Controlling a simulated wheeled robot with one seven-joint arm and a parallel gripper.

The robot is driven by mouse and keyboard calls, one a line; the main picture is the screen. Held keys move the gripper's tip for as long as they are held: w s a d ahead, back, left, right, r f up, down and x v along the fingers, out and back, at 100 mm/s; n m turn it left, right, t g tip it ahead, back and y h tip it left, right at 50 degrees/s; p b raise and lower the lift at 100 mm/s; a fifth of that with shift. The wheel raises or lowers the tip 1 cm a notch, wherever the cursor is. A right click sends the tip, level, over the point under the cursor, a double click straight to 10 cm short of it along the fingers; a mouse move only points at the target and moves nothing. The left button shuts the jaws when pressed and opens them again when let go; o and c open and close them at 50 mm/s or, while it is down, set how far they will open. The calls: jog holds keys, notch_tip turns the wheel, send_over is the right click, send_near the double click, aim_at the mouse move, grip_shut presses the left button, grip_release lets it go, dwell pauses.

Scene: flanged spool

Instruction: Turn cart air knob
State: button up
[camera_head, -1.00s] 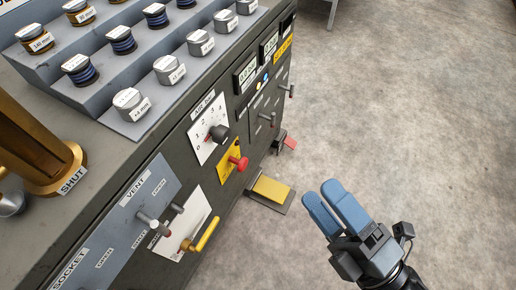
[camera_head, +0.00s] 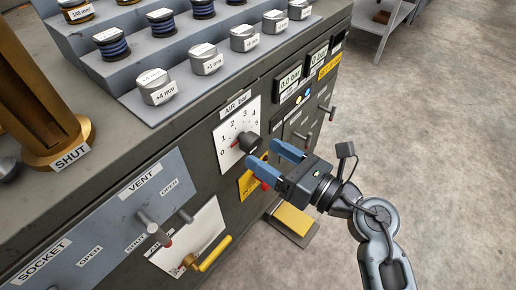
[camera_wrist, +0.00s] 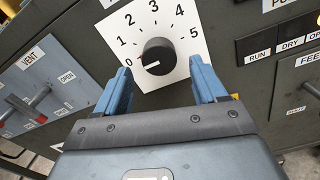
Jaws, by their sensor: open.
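The air knob is a dark round knob (camera_head: 256,145) on a white dial plate (camera_head: 229,133) marked "AIR bar" with numbers 0 to 5, on the cart's front. In the wrist view the knob (camera_wrist: 158,57) sits centred between my fingers, a little beyond their tips, with its white line and a red mark toward the 0 side. My gripper (camera_head: 269,158) has blue fingers and is open and empty, just in front of the knob. In the wrist view the gripper (camera_wrist: 160,82) shows one finger on each side of the knob, apart from it.
A yellow plate with a red knob (camera_head: 265,185) lies just below the dial, partly hidden by my gripper. A yellow-handled valve (camera_head: 210,255) and the vent lever (camera_head: 150,224) stick out to the left.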

aim_at(256, 148)
jog(key=shift+x, duration=1.7)
jog(key=c, duration=1.1)
